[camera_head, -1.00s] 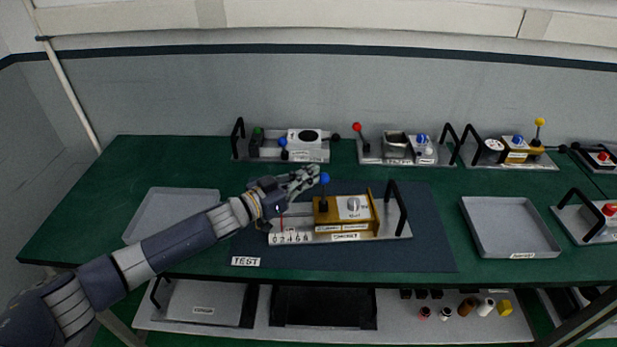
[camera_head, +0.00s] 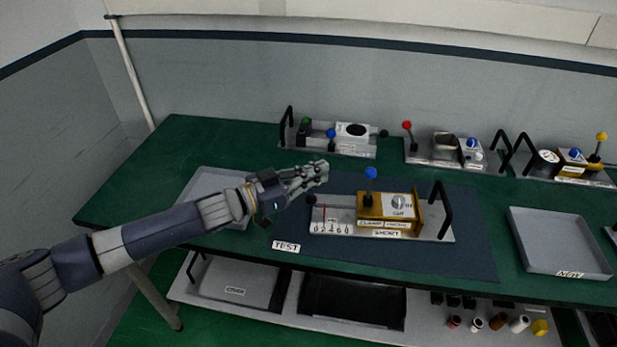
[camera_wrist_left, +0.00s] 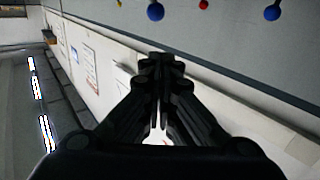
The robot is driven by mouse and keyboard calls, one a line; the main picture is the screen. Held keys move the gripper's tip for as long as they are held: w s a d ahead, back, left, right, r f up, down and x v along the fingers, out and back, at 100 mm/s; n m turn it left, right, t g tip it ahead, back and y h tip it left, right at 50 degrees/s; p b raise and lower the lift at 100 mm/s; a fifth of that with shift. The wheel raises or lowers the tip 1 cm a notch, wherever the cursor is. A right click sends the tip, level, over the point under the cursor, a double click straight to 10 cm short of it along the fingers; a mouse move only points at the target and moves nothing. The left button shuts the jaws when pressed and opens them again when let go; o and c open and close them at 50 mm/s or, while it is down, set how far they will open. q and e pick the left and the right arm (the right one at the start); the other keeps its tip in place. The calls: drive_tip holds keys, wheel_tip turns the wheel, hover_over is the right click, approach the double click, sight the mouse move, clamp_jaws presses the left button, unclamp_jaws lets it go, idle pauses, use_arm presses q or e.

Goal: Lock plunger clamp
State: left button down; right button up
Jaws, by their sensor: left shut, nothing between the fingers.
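The fixture (camera_head: 338,228) lies on the dark test mat and carries a gold block (camera_head: 372,210) with a label and a round silver dial (camera_head: 399,201). A lever with a blue ball knob (camera_head: 371,173) stands upright near the block's left end. A black knob (camera_head: 311,200) shows at the fixture's left end, above a numbered scale. My left gripper (camera_head: 324,166) is shut and empty, left of the blue knob and apart from it. Its closed fingers also show in the left wrist view (camera_wrist_left: 160,72). My right gripper is not in view.
A grey tray (camera_head: 190,203) lies left behind my left arm, another grey tray (camera_head: 560,262) lies right. Several fixtures with coloured knobs line the table's back. A black handle (camera_head: 443,209) rises at the fixture's right end. The mat (camera_head: 470,240) is clear to the right.

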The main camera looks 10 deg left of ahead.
use_arm(q)
drive_tip(key=shift+s+a+r, duration=0.15)
drive_tip(key=shift+s+a, duration=0.2)
drive_tip(key=shift+a, duration=0.15)
drive_tip(key=shift+s+a+r, duration=0.15)
drive_tip(key=shift+s+a, duration=0.15)
drive_tip(key=shift+a, duration=0.15)
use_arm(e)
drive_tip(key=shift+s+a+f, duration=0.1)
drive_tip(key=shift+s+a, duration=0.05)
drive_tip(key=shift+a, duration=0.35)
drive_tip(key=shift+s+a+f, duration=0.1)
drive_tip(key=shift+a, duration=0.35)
